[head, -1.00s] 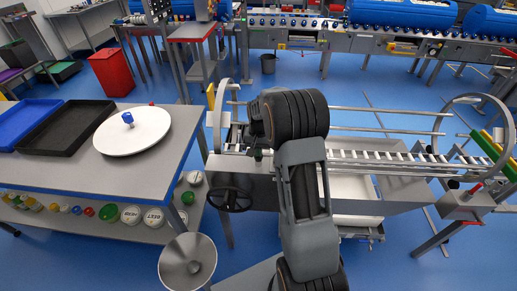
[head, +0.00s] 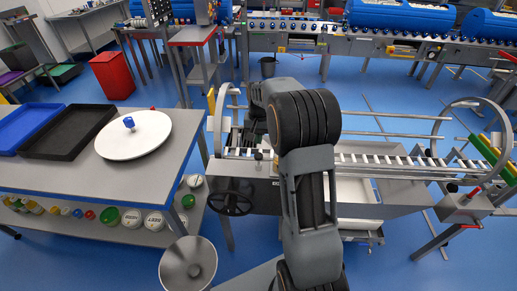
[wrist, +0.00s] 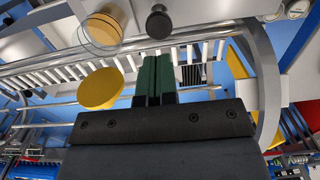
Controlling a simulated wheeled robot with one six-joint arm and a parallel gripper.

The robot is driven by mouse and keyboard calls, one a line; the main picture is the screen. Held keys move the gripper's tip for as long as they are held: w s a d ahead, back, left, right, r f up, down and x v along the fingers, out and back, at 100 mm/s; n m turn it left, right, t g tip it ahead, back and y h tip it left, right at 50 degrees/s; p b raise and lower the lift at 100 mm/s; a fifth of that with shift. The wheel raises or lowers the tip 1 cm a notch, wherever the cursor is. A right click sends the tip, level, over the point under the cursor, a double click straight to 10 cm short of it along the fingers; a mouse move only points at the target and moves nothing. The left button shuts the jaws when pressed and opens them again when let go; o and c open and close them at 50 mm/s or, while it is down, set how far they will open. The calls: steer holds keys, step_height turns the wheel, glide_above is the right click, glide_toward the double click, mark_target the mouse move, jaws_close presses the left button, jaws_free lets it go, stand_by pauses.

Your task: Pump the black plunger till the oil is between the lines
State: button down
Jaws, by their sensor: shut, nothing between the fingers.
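A black round knob on a short stem, which looks like the plunger (wrist: 157,22), is at the top middle of the wrist view. A small black knob (head: 258,155) shows on the carrier's near side in the head view; I cannot tell if it is the same one. My gripper (wrist: 156,62) has green fingers that are shut and empty, below the knob in the picture and apart from it. In the head view my arm mostly hides the gripper. A clear round glass with yellow in it (wrist: 103,26) sits left of the knob. I cannot make out its lines.
A metal rail carrier with rollers (head: 390,160) and a black handwheel (head: 230,202) stands ahead. A yellow disc (wrist: 103,90) is left of my fingers. A table with a white round plate (head: 135,145) is at left, with a metal funnel (head: 188,265) beside it.

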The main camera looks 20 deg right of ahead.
steer(key=shift+w+d+r, duration=0.1)
steer(key=shift+r, duration=2.2)
steer(key=s+a+r+n+t, duration=0.1)
steer(key=s+a, duration=0.4)
steer(key=s, duration=0.6)
steer(key=s+a+r+n+t, duration=0.2)
steer(key=s+a, duration=0.4)
steer(key=s, duration=0.5)
steer(key=n+t, duration=0.1)
steer(key=n, duration=0.1)
steer(key=shift+s+r+n+t, duration=0.25)
steer(key=shift+s+n+t, duration=0.05)
steer(key=shift+n, duration=0.1)
stand_by(0.7)
